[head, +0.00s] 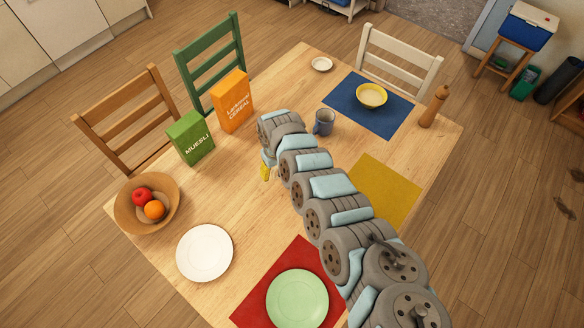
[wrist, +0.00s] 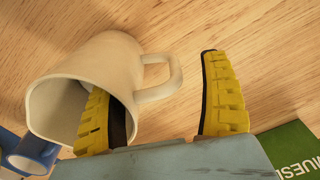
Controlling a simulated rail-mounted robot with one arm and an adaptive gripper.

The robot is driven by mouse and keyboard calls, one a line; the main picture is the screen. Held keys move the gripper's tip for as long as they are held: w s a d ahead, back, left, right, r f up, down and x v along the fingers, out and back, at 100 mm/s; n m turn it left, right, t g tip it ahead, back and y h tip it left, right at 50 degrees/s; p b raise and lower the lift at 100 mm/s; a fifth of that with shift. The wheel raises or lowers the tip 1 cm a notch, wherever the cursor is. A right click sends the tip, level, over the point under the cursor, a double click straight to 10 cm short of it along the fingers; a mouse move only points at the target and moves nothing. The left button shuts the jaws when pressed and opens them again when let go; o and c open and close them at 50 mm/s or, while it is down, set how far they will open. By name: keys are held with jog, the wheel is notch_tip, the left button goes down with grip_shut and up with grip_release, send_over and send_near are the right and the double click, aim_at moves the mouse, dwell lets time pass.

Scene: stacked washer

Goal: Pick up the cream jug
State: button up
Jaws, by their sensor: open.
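The cream jug (wrist: 105,58) is a pale cup-like vessel with a looped handle, in the upper left of the wrist view. Its mouth faces the lower left of that picture. My gripper (wrist: 154,72) is open, with yellow ridged fingers. The left finger overlaps the jug's mouth and seems to reach inside the rim. The right finger stands past the handle, apart from it. The handle lies between the fingers. In the head view my gripper (head: 265,172) points down over the table's middle, and my arm hides the jug.
On the wooden table (head: 150,240), a blue mug (head: 324,122) stands close by. A green muesli box (head: 191,138) and an orange cereal box (head: 232,101) stand left of my gripper. A fruit bowl (head: 124,213) and white plate (head: 204,252) are at the lower left.

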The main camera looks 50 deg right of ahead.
jog(key=c, duration=1.3)
jog(key=shift+r, duration=0.2)
